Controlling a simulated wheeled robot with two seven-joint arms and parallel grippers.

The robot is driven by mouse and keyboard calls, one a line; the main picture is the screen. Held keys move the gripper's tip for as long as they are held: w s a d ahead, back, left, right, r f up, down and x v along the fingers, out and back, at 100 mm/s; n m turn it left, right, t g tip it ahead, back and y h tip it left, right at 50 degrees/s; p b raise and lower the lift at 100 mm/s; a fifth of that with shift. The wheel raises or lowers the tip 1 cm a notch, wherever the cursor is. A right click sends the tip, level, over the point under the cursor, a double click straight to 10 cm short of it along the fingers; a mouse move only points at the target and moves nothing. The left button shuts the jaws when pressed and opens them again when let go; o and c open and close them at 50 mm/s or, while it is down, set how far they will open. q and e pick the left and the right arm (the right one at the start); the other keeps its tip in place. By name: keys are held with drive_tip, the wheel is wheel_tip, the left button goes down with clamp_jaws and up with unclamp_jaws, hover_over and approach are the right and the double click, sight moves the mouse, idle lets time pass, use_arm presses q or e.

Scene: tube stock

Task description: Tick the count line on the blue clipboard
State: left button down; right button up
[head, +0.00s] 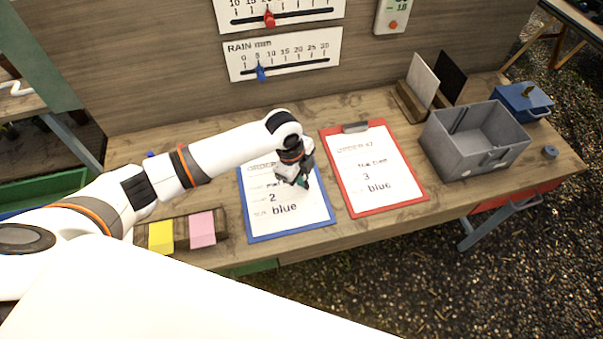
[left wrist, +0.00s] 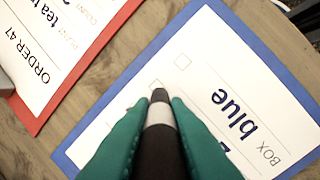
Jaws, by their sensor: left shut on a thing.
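The blue clipboard (head: 279,236) lies flat on the wooden bench, bearing a white sheet that reads "2" and "blue". My left gripper (head: 300,181) is over the upper right part of its sheet. In the left wrist view its teal fingers (left wrist: 160,125) are shut on a dark pen (left wrist: 160,108) with a grey band. The pen's tip appears right by a small empty square on the clipboard's sheet (left wrist: 205,60), level with the "2". Another empty square is level with "blue". I cannot tell whether the tip touches the paper. My right gripper is not in view.
A red clipboard (head: 424,197) with an order sheet lies just right of the blue one. Yellow (head: 161,236) and pink (head: 202,229) pads sit in a tray at the left front. A grey bin (head: 499,158) and a blue box (head: 524,100) stand at the right. A wall panel rises behind.

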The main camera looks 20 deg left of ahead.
use_arm(q)
drive_tip(key=shift+p, duration=0.3)
drive_tip(key=shift+s+d+p, duration=0.1)
drive_tip(key=shift+d+p, duration=0.25)
idle(0.8)
drive_tip(key=shift+p, duration=0.3)
drive_tip(key=shift+w, duration=0.7)
idle(0.4)
idle(0.6)
drive_tip(key=shift+r, duration=0.15)
drive_tip(key=shift+d+p+v, duration=0.1)
drive_tip(key=shift+p+v, duration=0.6)
drive_tip(key=shift+p, duration=0.15)
drive_tip(key=shift+d+p+v, duration=0.15)
drive_tip(key=shift+p+v, duration=0.5)
drive_tip(key=shift+p, duration=0.2)
drive_tip(key=shift+w, duration=0.1)
drive_tip(key=shift+r, duration=0.1)
